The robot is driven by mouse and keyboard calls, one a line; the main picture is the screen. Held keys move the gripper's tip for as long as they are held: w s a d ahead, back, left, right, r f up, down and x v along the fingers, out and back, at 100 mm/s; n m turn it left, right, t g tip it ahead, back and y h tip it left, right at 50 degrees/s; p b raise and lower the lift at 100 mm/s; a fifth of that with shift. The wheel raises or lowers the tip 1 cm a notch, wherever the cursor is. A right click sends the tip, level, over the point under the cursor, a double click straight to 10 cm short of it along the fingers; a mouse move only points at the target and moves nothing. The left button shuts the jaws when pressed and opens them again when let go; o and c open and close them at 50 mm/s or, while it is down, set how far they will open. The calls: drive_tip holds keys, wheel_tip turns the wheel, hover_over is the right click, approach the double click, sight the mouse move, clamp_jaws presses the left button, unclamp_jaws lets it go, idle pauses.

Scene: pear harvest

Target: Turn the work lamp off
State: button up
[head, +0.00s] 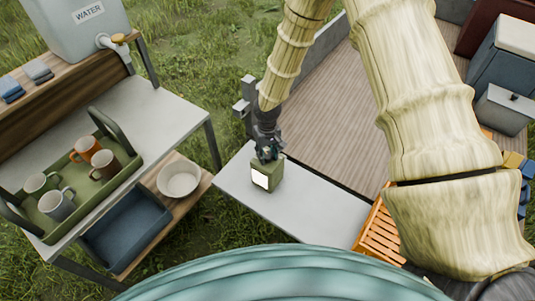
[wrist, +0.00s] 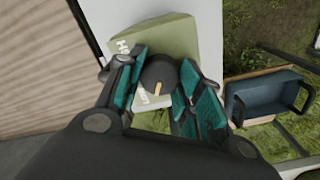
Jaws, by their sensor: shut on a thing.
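The work lamp (head: 274,185) is a small green box with a bright white front panel, standing on a pale grey table. It also shows in the wrist view (wrist: 165,33), with partly hidden white lettering on its top. A round black knob (wrist: 157,72) with a pale orange pointer mark sits on the lamp. My gripper (head: 266,155) reaches down from above onto the lamp. In the wrist view its teal-padded fingers are on both sides of the knob and shut on it. The pointer mark aims down and slightly left in that view.
The pale table (head: 320,208) is otherwise mostly clear. At left a bench carries a green tray (head: 99,187) of mugs and a water container (head: 75,30). Below are a white bowl (head: 180,178) and a blue bin (head: 126,232). An orange slatted crate (head: 379,238) is at right.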

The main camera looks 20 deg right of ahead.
sight(267, 155)
drive_tip(key=n, duration=0.4)
drive_tip(key=shift+n, duration=2.5)
drive_tip(key=o, duration=1)
drive_tip(key=shift+o, duration=0.2)
wheel_tip(267, 155, up, 12)
